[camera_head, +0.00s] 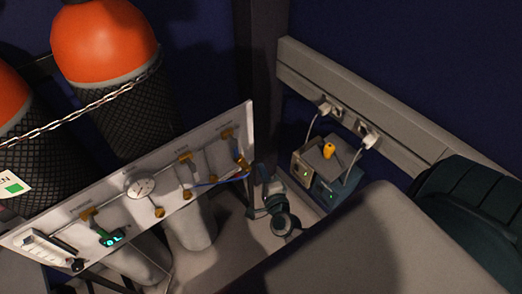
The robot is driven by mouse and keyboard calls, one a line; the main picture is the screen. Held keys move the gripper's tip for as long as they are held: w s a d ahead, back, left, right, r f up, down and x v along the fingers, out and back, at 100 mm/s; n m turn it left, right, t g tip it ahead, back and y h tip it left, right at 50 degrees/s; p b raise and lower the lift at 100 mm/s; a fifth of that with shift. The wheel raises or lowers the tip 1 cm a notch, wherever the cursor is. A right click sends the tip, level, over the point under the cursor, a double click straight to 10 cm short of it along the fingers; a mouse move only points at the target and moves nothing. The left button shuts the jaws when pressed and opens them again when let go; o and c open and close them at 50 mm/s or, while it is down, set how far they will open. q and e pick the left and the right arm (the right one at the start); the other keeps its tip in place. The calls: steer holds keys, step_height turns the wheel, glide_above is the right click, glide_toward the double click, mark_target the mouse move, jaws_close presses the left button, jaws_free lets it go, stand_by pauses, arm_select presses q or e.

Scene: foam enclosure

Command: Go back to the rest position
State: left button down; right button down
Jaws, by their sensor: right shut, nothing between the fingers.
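My right gripper (266,184) is the dark, small shape near the middle of the picture, at the right end of the white panel (120,192). It is shut and holds nothing that I can see. Its wrist runs down to a round dark joint, partly behind a large grey surface. It is close to the panel's right edge; I cannot tell whether they touch. My left gripper is not in view.
The panel carries a round gauge (140,186), brass valves and a green-lit display (111,238). Behind it stand dark netted cylinders with orange tops (104,42). Right of my gripper are small boxes (318,163) with cables plugged into a wall rail (390,115). A large grey surface (385,245) fills the lower right.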

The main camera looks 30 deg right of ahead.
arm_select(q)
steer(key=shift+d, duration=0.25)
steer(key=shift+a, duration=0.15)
arm_select(e)
steer(key=s+a+f+n+g+y, duration=0.1)
steer(key=s+f+n+g, duration=0.3)
steer(key=f, duration=0.6)
steer(key=s+f+n+g+y, duration=0.15)
steer(key=s+f+n, duration=0.35)
steer(key=f, duration=0.5)
steer(key=s+a+f+n+g+y, duration=0.15)
steer(key=s+f+n, duration=0.3)
steer(key=f, duration=0.65)
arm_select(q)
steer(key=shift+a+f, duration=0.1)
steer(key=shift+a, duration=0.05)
arm_select(e)
steer(key=s+d+f+n+g, duration=0.1)
steer(key=s+f+n+g, duration=0.3)
steer(key=s, duration=0.9)
steer(key=s+d+f+n+g, duration=0.2)
steer(key=s+f+n+g, duration=0.2)
steer(key=s+f, duration=0.6)
steer(key=s+g, duration=0.1)
steer(key=s, duration=0.3)
steer(key=shift+d, duration=0.25)
